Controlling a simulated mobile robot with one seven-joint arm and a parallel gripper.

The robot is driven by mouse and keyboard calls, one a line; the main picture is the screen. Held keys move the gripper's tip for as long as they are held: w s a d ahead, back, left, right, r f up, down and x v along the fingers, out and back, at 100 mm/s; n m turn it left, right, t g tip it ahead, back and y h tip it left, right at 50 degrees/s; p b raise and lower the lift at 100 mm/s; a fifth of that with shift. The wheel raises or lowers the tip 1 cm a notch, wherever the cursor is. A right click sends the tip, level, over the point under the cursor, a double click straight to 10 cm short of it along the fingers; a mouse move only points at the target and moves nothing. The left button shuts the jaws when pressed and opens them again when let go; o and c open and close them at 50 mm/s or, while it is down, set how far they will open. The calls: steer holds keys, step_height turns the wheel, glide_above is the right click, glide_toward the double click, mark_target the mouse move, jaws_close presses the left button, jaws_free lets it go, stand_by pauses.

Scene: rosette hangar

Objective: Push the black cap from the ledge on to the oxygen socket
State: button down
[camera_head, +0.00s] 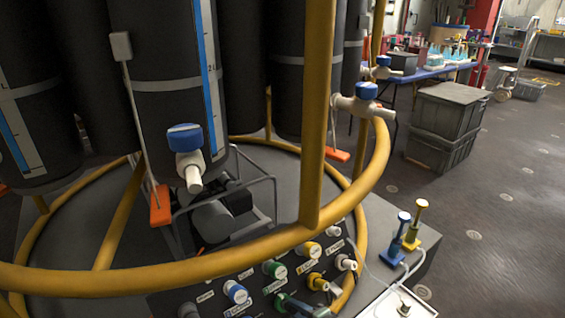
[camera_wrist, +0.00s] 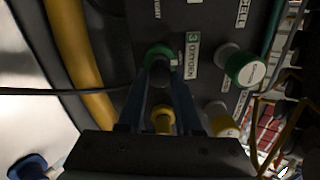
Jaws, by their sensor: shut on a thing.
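In the wrist view my gripper (camera_wrist: 160,80) is shut on a small dark thing, the black cap (camera_wrist: 158,72), mostly hidden between the fingertips. The fingers reach up to the oxygen socket (camera_wrist: 157,52), a green ring beside the label "3 OXYGEN". The cap's front is at the ring. It is too dark to tell whether it touches or sits on the socket.
A yellow socket (camera_wrist: 163,120) shows between my fingers. A green white-faced knob (camera_wrist: 245,68) and another yellow fitting (camera_wrist: 225,125) stand close at the right. In the head view a yellow tube rail (camera_head: 250,248) curves above the socket panel (camera_head: 262,291); blue and yellow plungers (camera_head: 409,228) stand right.

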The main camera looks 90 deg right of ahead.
steer(key=shift+d+f, duration=0.1)
stand_by(0.6)
steer(key=shift+w+d+f+b, duration=0.1)
steer(key=shift+w+d+b, duration=0.1)
steer(key=shift+b, duration=0.2)
stand_by(0.4)
steer(key=c, duration=0.5)
jaws_free()
steer(key=p+v, duration=0.4)
steer(key=v, duration=0.8)
steer(key=shift+s+a+p, duration=0.25)
steer(key=shift+a+p, duration=0.05)
steer(key=shift+p, duration=0.1)
